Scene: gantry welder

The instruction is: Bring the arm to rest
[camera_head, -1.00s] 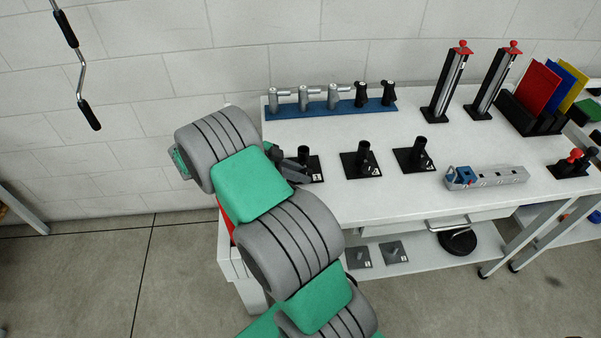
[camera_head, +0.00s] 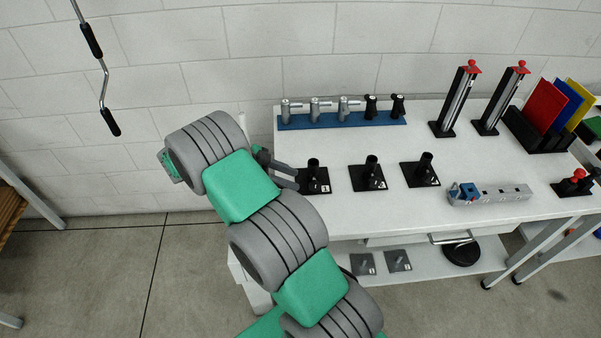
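My arm, grey and green, rises from the bottom middle and bends over the left end of the white workbench (camera_head: 330,218). My gripper (camera_head: 285,172) shows only in part, as a dark shape behind the wrist link. It points right, toward the nearest black post on a square base (camera_head: 314,180). I cannot tell whether it touches that post. Its fingers are too small and too covered to show whether they are open or shut, or hold anything.
A blue rack (camera_head: 340,121) with grey and black tools stands at the bench's back. Two more black posts (camera_head: 371,175) (camera_head: 423,172), a grey block (camera_head: 490,195) and tall red-topped columns (camera_head: 456,100) stand farther right. A crank handle (camera_head: 103,85) hangs at upper left.

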